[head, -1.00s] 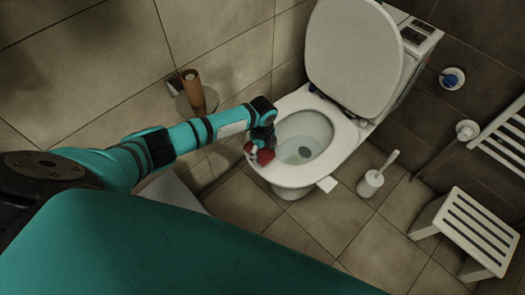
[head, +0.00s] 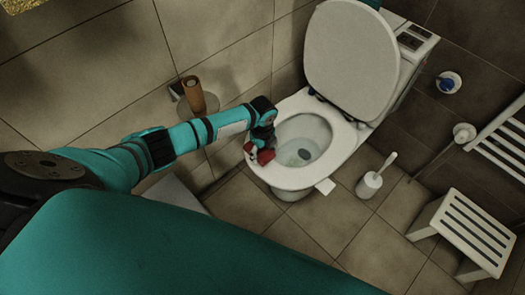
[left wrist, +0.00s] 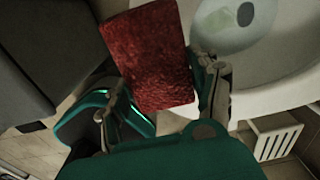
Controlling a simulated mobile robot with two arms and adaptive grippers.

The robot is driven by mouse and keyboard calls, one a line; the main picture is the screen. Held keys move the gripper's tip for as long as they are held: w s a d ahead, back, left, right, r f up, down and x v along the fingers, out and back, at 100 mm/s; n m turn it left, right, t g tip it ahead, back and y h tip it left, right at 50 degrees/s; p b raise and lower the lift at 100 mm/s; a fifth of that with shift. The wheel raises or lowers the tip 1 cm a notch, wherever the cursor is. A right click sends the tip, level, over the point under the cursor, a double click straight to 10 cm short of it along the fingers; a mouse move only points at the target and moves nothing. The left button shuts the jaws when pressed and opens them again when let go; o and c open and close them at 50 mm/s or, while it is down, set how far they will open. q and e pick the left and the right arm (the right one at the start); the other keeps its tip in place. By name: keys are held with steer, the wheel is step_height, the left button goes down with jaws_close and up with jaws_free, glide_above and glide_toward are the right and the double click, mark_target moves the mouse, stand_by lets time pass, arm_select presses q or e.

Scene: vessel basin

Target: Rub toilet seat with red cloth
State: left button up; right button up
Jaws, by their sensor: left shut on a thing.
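The toilet seat (head: 291,175) is a white ring around the open bowl, with the lid (head: 352,58) raised behind it. It also shows in the left wrist view (left wrist: 275,92) at the right. My left gripper (head: 261,148) is at the seat's left front edge, shut on the red cloth (head: 265,157). In the left wrist view the cloth (left wrist: 150,55) stands out as a flat red piece between the fingers of my left gripper (left wrist: 163,100). Its far end is beside the seat; I cannot tell whether it touches. My right gripper is not in view.
A brown roll (head: 194,94) stands on a holder by the left wall. A toilet brush in a white pot (head: 369,185) stands right of the toilet. A white slatted stool (head: 470,230) is at the right. Tiled floor (head: 300,222) in front is clear.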

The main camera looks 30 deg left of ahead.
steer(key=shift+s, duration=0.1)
arm_select(q)
steer(key=shift+r+p, duration=1.05)
steer(key=shift+r, duration=0.05)
steer(key=shift+r+p, duration=0.4)
steer(key=shift+r, duration=0.15)
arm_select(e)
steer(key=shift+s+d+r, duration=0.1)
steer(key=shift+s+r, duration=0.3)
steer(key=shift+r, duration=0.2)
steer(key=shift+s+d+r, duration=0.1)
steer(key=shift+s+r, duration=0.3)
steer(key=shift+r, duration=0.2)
